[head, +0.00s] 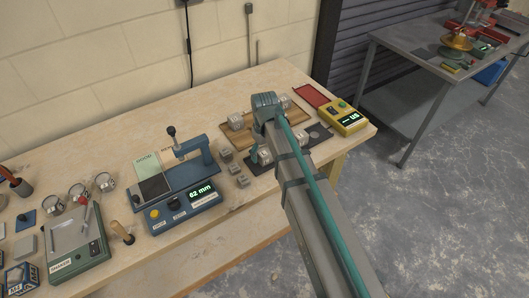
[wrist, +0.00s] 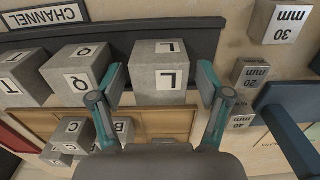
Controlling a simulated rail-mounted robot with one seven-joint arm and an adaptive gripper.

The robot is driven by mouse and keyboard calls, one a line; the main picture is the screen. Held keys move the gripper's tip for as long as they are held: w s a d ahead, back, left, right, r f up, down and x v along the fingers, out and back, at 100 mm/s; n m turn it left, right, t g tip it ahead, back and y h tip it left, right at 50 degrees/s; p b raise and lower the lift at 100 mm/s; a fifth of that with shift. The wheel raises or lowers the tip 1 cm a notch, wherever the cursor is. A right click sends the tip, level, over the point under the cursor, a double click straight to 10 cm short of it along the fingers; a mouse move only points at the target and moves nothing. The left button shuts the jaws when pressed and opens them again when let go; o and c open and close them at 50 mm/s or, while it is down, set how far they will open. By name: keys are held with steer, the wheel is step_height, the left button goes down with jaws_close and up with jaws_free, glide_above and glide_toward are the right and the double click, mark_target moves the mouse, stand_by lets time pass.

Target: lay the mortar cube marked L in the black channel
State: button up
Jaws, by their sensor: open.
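The grey cube marked L (wrist: 158,88) is upright in the wrist view, right of the cube marked Q (wrist: 76,75). The black channel (wrist: 207,40) runs behind these cubes, with a CHANNEL label (wrist: 45,16) at its left. The L cube overlaps the channel's right part; I cannot tell whether it rests on its floor. My gripper (wrist: 161,78) is open, one finger on each side of the L cube, with no clear grip. In the head view the channel (head: 318,147) lies beneath my arm, which hides much of it.
A wooden tray (head: 240,137) with more cubes lies alongside the channel.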

mark_target(264, 151)
step_height(264, 151, up, 12)
steer(key=b, duration=0.2)
steer(key=shift+r, duration=0.2)
stand_by(0.4)
stand_by(0.3)
